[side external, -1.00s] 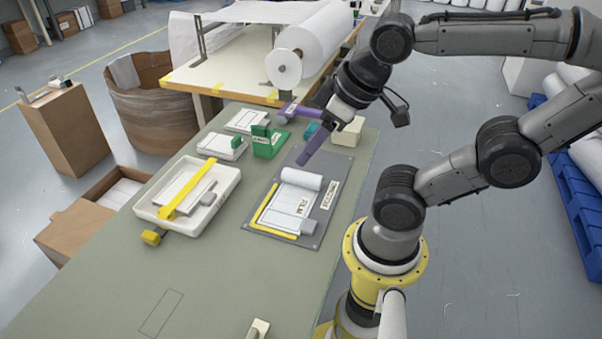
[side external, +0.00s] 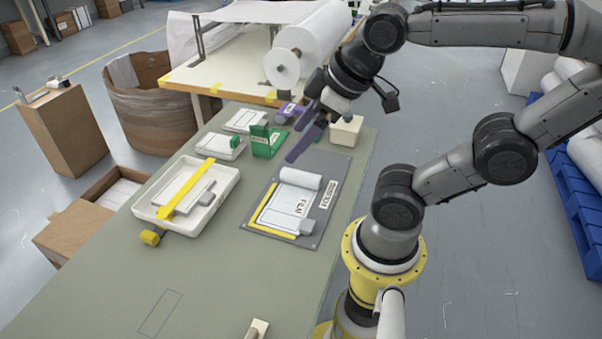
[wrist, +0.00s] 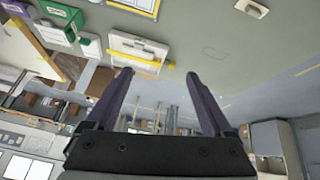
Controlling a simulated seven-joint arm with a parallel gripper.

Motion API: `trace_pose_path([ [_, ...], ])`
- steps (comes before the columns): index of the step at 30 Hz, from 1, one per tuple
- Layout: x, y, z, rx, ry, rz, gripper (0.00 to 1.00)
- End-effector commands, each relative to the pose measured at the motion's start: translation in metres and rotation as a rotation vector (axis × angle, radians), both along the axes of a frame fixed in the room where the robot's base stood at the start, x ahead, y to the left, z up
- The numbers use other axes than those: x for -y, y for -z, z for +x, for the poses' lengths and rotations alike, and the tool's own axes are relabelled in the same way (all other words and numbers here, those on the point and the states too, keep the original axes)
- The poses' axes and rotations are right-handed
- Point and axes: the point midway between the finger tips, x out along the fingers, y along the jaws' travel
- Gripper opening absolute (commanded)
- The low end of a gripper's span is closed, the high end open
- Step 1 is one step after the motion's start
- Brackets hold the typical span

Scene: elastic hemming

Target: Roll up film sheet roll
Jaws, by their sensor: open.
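The film sheet (side external: 289,204) lies on a grey board in the side view, with a rolled white part (side external: 300,179) at its far end and a flat part marked FILM. A yellow L-shaped edge runs along its left and near sides. A small grey block (side external: 308,227) sits at its near right corner. My gripper (side external: 298,143) is above and beyond the roll, apart from it, with its purple fingers pointing down and left. In the wrist view my gripper (wrist: 160,75) is open, with nothing between the fingers. The film is not clearly visible there.
A white tray with a yellow bar (side external: 187,194) stands left of the board. Green holders (side external: 266,141), a purple tool (side external: 288,111) and a cream block (side external: 346,130) stand at the far end of the table. The near table surface is mostly clear.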

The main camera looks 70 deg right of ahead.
Motion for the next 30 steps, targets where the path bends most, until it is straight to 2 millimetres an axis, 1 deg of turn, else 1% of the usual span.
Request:
trace_pose_path([
  [1, 0.004, -0.002, 0.012, -0.014, -0.024, -0.026, 0.86],
  [5, 0.018, -0.002, 0.038, -0.051, -0.060, -0.079, 0.86],
  [8, 0.035, 0.003, 0.059, -0.094, -0.070, -0.108, 0.86],
  [11, 0.059, 0.015, 0.080, -0.154, -0.068, -0.128, 0.86],
  [12, 0.070, 0.021, 0.088, -0.180, -0.064, -0.133, 0.86],
  [14, 0.089, 0.033, 0.099, -0.221, -0.055, -0.133, 0.86],
  [17, 0.122, 0.056, 0.111, -0.292, -0.028, -0.120, 0.86],
  [18, 0.136, 0.067, 0.114, -0.321, -0.014, -0.111, 0.86],
  [21, 0.169, 0.096, 0.115, -0.392, 0.033, -0.073, 0.86],
  [24, 0.196, 0.124, 0.109, -0.455, 0.092, -0.024, 0.86],
  [27, 0.214, 0.146, 0.098, -0.505, 0.143, 0.023, 0.86],
  [30, 0.224, 0.161, 0.087, -0.539, 0.178, 0.056, 0.86],
])
